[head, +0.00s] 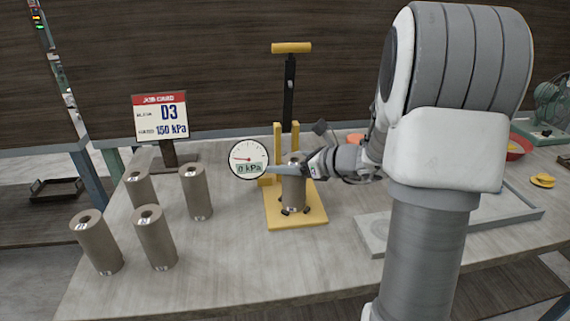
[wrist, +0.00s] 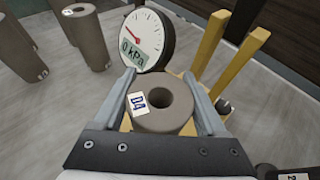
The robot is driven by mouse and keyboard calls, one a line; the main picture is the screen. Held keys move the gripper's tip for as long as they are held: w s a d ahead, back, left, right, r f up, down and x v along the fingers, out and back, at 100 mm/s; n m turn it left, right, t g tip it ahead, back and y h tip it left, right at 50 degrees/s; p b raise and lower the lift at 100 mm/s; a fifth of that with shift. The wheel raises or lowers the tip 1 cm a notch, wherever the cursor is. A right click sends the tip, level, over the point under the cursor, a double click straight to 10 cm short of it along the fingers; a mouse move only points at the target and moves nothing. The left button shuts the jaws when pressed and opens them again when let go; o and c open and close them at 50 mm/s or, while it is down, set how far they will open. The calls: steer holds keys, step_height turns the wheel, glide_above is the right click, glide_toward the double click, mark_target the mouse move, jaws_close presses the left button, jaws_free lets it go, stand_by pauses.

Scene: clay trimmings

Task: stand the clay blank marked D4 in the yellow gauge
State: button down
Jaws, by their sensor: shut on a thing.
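The clay blank marked D4 (wrist: 165,117) is a brown cylinder with a hole through its top and a white label reading D4. In the head view the blank (head: 294,192) is upright over the base plate of the yellow gauge (head: 310,219), its lower end among small dark pieces there. It looks seated on the plate, though contact is hard to tell. My gripper (wrist: 160,88) is shut on the blank near its top, one finger on each side. In the head view my gripper (head: 292,170) comes in from the right. The dial (head: 248,159) reads 0 kPa.
Several other brown blanks (head: 154,238) stand to the left. A job card (head: 160,117) behind them reads D3 and 150 kPa. The gauge's yellow posts (head: 278,145) and pump handle (head: 291,48) rise behind the held blank. A grey tray (head: 372,236) lies to the right.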

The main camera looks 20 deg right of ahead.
steer(key=shift+f, duration=0.2)
jaws_free()
steer(key=shift+r, duration=0.1)
steer(key=shift+r, duration=0.25)
steer(key=p+v, duration=0.2)
steer(key=v, duration=1)
steer(key=shift+f, duration=0.2)
